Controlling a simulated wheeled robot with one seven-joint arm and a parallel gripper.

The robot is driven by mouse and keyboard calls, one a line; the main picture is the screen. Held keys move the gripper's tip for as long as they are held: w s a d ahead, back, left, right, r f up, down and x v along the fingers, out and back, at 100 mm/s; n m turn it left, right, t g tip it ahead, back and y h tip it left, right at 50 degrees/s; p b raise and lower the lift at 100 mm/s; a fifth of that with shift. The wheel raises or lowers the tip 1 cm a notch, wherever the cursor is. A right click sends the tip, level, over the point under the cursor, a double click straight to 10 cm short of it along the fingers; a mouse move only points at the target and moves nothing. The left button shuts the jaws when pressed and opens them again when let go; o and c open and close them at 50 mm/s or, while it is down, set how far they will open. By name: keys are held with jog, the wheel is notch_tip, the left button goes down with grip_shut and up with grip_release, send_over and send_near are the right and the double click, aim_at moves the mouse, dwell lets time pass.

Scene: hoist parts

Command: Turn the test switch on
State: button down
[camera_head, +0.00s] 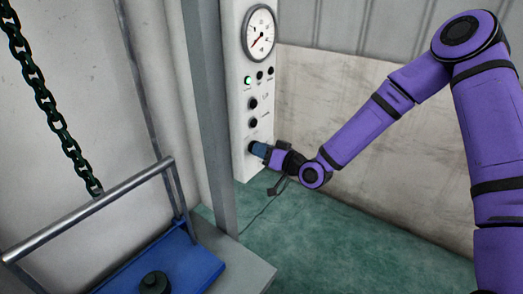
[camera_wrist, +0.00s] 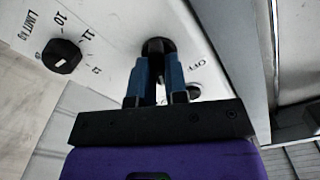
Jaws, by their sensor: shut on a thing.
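A white control panel (camera_head: 240,117) carries several round black knobs in a column. My gripper (camera_head: 258,149) is at the lowest part of this column, its blue fingers reaching the panel face. In the wrist view the blue fingers (camera_wrist: 154,76) are closed around a black knob (camera_wrist: 158,46), which I take to be the test switch. An "OFF" marking is printed to the right of it. Its pointer direction and any "ON" mark are hidden or too small to read.
A limit knob (camera_wrist: 62,56) with printed numbers sits left of the fingers. A gauge (camera_head: 259,34) and a lit green lamp (camera_head: 248,80) are higher on the panel. A grey post (camera_head: 211,100) stands left of the panel; a chain (camera_head: 45,98) hangs farther left.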

jog(key=shift+m, duration=0.4)
jog(key=c, duration=1.1)
grip_release()
jog(key=shift+c, duration=0.2)
jog(key=shift+d, duration=0.1)
jog(key=v, duration=1)
jog(key=shift+s+d, duration=0.25)
jog(key=shift+s, duration=0.05)
